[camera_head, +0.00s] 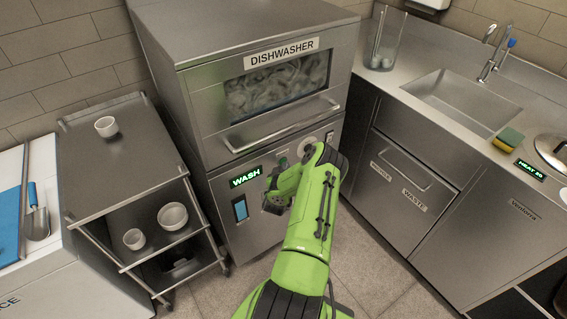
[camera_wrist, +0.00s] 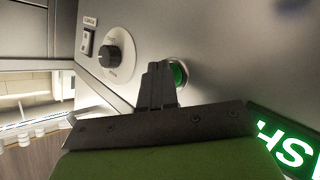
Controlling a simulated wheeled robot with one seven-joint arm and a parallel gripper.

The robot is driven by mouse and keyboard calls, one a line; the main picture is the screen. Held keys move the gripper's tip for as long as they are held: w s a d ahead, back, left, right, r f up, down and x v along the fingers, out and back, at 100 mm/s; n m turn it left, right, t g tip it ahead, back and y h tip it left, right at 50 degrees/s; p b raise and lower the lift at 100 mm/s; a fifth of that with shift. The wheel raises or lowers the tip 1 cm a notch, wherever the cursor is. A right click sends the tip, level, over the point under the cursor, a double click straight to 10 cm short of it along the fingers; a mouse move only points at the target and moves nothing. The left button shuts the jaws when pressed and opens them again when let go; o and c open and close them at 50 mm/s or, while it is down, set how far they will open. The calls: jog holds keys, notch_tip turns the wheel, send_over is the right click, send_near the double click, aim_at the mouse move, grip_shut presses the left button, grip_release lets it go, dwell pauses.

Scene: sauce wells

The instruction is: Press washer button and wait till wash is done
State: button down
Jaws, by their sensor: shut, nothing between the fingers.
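The steel dishwasher (camera_head: 205,125) stands at the back centre, its door shut. Its window (camera_head: 277,85) shows a cloudy, whitish, swirling interior; no dishes can be made out. The round green button (camera_wrist: 179,74) with a metal ring is partly hidden behind my fingertips in the wrist view. My gripper (camera_wrist: 160,70) is shut and empty, its tips right at the button. I cannot tell whether they touch it.
A dark dial (camera_wrist: 109,57) sits beside the button. A steel cart (camera_head: 85,160) with white bowls stands left. Floor shows in front of the dishwasher.

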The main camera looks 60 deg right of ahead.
jog(key=shift+s, duration=0.1)
jog(key=shift+s+a+p, duration=0.35)
jog(key=shift+s+a, duration=0.05)
jog(key=shift+s, duration=0.3)
jog(key=s, duration=0.1)
jog(key=s+a, duration=0.1)
jog(key=s, duration=0.1)
jog(key=s+a, duration=0.1)
jog(key=shift+s+a, duration=0.15)
jog(key=shift+s, duration=0.05)
dwell(1.0)
